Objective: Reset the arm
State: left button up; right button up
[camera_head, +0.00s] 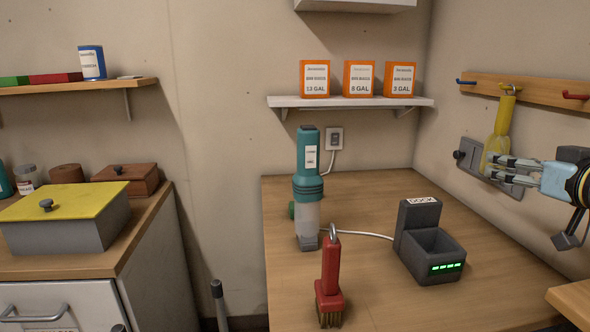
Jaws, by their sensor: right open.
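My right gripper (489,167) comes in from the right edge, above the right side of the wooden counter (375,275). Its fingers point left and are open. They are in front of a yellow hanging tool (503,117) on a hook; I cannot tell whether they touch it. Nothing is visibly held. My left gripper is not in view.
A teal handheld vacuum (307,150), a red brush (330,272) and a dark charging dock (417,245) with green lights stand on the counter. Orange boxes (359,80) sit on a white shelf (290,101). A hook rail (540,88) is on the right wall.

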jog(key=s+a+f+g+h, duration=0.1)
jog(key=s+a+f+g, duration=0.2)
jog(key=s+a+f, duration=0.3)
jog(key=s+a+f+g, duration=0.3)
jog(key=s+a+f, duration=0.1)
jog(key=s+f, duration=0.5)
jog(key=s+a+f+g, duration=0.1)
jog(key=s+a+g, duration=0.1)
jog(key=s, duration=0.5)
jog(key=s+a+f+g+h, duration=0.1)
jog(key=s+f+g, duration=0.15)
jog(key=s, duration=0.35)
jog(key=s+a+f+g, duration=0.1)
jog(key=s+a+g, duration=0.15)
jog(key=s, duration=0.45)
jog(key=d+f+g+b, duration=0.1)
jog(key=d+f+b, duration=0.1)
jog(key=f, duration=1.2)
jog(key=d+f+b, duration=0.1)
jog(key=d+f, duration=0.1)
jog(key=f, duration=1.1)
jog(key=s+f+g+b, duration=0.1)
jog(key=s+f+b, duration=0.2)
jog(key=s+f, duration=1.7)
jog(key=shift+d+f+m, duration=0.3)
jog(key=shift+d+f, duration=0.05)
jog(key=shift+f, duration=0.15)
